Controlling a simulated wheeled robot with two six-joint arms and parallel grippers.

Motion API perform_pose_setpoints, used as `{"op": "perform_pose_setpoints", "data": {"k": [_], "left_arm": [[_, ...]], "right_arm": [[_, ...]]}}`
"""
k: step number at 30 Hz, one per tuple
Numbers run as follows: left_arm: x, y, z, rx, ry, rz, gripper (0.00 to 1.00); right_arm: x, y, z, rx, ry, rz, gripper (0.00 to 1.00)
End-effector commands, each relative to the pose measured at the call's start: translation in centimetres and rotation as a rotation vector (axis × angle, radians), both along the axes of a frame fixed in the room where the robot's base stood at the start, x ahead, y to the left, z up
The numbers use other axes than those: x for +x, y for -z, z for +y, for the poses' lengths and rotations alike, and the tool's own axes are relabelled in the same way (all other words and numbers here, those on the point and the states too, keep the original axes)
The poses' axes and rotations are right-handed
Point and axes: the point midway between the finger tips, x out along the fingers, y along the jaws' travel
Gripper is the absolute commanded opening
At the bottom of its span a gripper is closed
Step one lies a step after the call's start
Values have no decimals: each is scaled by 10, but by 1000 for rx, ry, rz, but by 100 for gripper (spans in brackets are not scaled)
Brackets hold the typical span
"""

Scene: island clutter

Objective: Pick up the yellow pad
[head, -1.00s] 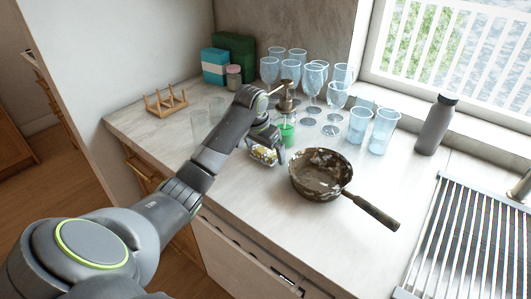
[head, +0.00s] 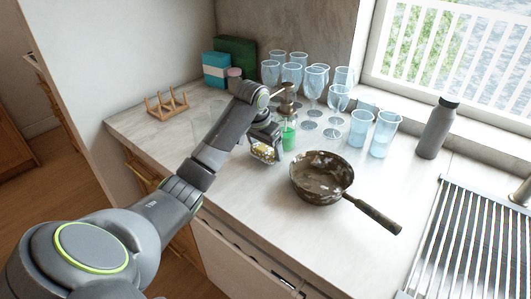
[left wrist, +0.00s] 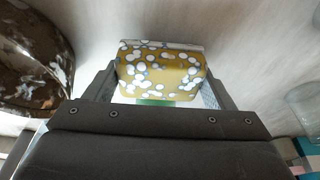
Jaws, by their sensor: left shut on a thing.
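The yellow pad (head: 263,152) is a small block with white spots on it, near the middle of the head view, left of the pan. My left gripper (head: 266,149) is shut on it. In the left wrist view the pad (left wrist: 160,72) sits between the two fingers of my left gripper (left wrist: 158,88), its spotted yellow face toward the camera. The gap between the pad and the counter is hard to judge. My right gripper is not in view.
A dirty pan (head: 320,178) stands just right of the pad. A green soap bottle (head: 288,138) is close behind the gripper, with several glasses (head: 313,82) beyond. A grey bottle (head: 437,128) and a drying rack (head: 470,240) are at right. The front counter is clear.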

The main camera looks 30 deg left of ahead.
Motion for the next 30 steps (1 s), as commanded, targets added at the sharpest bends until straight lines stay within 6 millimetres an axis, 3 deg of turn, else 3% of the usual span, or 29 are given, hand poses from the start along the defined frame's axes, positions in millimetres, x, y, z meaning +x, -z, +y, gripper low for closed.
{"op": "perform_pose_setpoints", "data": {"k": [3, 8, 21, 30], "left_arm": [[1, -20, 1, 2, 0, -6, 55], [-27, -15, 4, 4, 1, -1, 55], [-132, -16, 12, 9, 1, 2, 55], [-170, -17, 15, 4, 0, -1, 55]], "right_arm": [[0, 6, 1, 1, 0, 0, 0], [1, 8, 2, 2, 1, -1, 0], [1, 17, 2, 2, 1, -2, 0], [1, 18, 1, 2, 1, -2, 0]]}}
